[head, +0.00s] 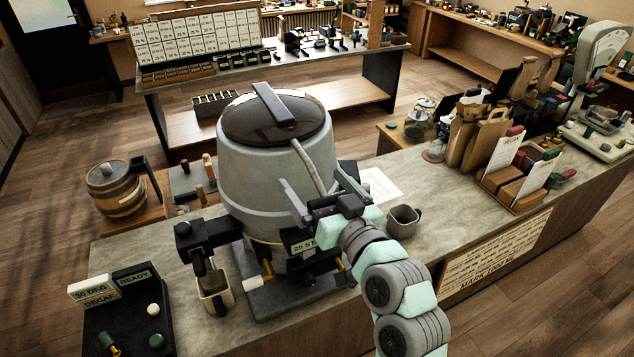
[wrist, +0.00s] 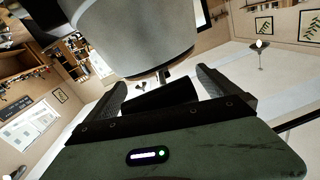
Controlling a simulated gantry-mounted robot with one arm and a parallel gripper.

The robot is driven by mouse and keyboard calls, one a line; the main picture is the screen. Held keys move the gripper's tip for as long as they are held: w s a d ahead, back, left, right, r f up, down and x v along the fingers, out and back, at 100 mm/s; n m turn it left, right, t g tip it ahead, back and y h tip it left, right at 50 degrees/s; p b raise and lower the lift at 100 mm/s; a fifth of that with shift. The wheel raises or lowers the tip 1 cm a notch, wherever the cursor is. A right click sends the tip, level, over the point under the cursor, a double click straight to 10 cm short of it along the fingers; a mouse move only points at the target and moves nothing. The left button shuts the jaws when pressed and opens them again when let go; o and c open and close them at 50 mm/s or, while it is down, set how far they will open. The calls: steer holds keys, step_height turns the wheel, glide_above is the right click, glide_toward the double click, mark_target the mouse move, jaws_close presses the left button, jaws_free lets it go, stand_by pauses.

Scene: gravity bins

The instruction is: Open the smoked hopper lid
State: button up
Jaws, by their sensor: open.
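The smoked lid (head: 245,121) is a dark, see-through dome seated on top of the big grey hopper (head: 262,180). A dark flat bar (head: 274,105) lies across the lid from its middle to the far rim. A pale curved bar runs down the hopper's side towards the fingers. In the wrist view, the grey hopper wall (wrist: 130,38) is just beyond my open fingers (wrist: 162,82); the lid cannot be made out there.
A grey mug (head: 403,221) stands right of my wrist. A metal cup (head: 215,293) sits under a black spout at left, near a control box (head: 130,315). A small barrel (head: 116,190) stands behind left. Space above the lid is clear.

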steer(key=shift+c, duration=0.6)
steer(key=c, duration=1.8)
steer(key=w+f+t+y+b, duration=0.1)
steer(key=f+t+b, duration=0.1)
steer(key=b, duration=1)
steer(key=w+a+f+t+y+b, duration=0.1)
steer(key=f+t+y+b, duration=0.1)
steer(key=b, duration=1.1)
steer(key=w+a+f+n+t+y+b, duration=0.1)
steer(key=w+f+t+b, duration=0.1)
steer(key=b, duration=1.1)
steer(key=shift+f+t, duration=0.4)
steer(key=shift+f, duration=0.45)
steer(key=shift+w+r+y+b, duration=0.15)
steer(key=shift+y+b, duration=0.15)
steer(key=shift+b, duration=0.45)
steer(key=o, duration=1.9)
